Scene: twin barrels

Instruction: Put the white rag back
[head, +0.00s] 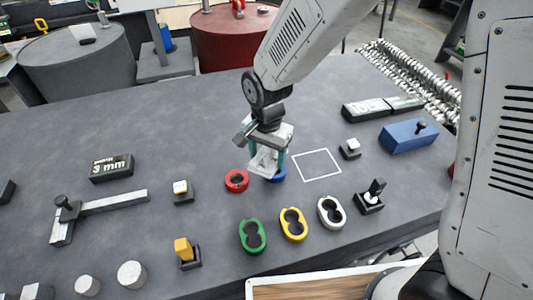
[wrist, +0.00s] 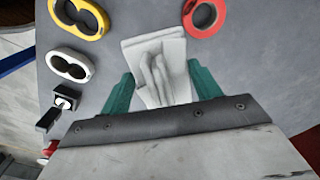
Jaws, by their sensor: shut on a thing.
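My gripper (head: 267,150) is shut on the white rag (head: 264,163), which hangs crumpled below the fingers above the table. In the wrist view the rag (wrist: 155,52) sits between the two green fingers of my gripper (wrist: 160,88). A white square outline (head: 317,150) is marked on the grey table just to the right of the rag, and the area inside it is empty. A blue ring (head: 279,176) is partly hidden behind the rag. I cannot tell how high the rag is above the table.
A red ring (head: 236,181) lies left of the rag. Green (head: 242,239), yellow (head: 284,225) and white (head: 322,214) two-hole pieces lie in front. A small block on a dark base (head: 349,152) and a blue box (head: 408,140) stand right of the outline.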

